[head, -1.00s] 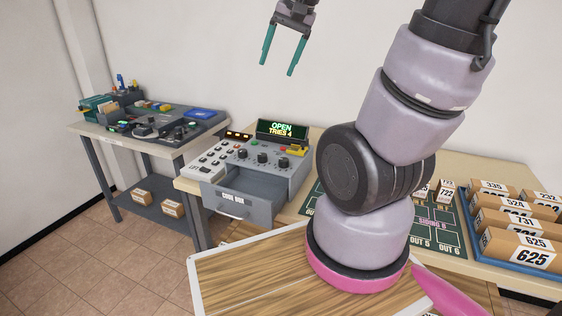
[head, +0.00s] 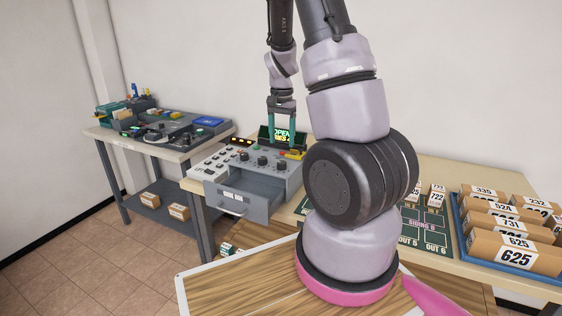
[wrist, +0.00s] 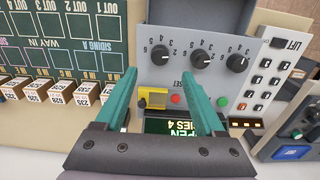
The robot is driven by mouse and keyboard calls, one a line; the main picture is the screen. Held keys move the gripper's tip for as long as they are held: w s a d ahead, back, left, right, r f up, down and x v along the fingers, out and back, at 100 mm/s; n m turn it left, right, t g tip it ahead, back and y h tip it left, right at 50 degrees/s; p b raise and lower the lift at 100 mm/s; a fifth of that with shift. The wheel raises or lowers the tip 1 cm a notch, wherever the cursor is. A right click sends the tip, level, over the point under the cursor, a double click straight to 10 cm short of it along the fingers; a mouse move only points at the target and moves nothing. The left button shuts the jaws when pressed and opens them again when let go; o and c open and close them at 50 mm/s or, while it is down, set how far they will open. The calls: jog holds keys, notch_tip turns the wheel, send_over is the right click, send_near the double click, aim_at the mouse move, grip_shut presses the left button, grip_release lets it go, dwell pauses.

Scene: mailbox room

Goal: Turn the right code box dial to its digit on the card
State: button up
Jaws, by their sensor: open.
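The code box (head: 222,168) is a grey console on the table with three black dials. Its right dial (head: 282,166) is the rightmost in the head view; the wrist view looks from the other side, so that right dial (wrist: 160,55) is leftmost there. The middle dial (wrist: 201,59) and left dial (wrist: 237,62) sit beside it. My gripper (head: 285,147) is open and empty above the back of the box, in front of the display. In the wrist view my teal fingers (wrist: 160,80) point toward the right dial, apart from it. I cannot make out the card.
The display (wrist: 168,127) reads OPEN, TRIES 4. A yellow switch (wrist: 155,97) and red button (wrist: 176,99) lie near the right dial. The box's drawer (head: 250,187) stands open. A green siding board (head: 420,222) and a blue tray (head: 500,262) of parcels are to the right.

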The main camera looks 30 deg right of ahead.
aim_at(282, 162)
notch_tip(282, 162, down, 8)
jog(key=shift+f, duration=0.15)
dwell(0.3)
grip_shut()
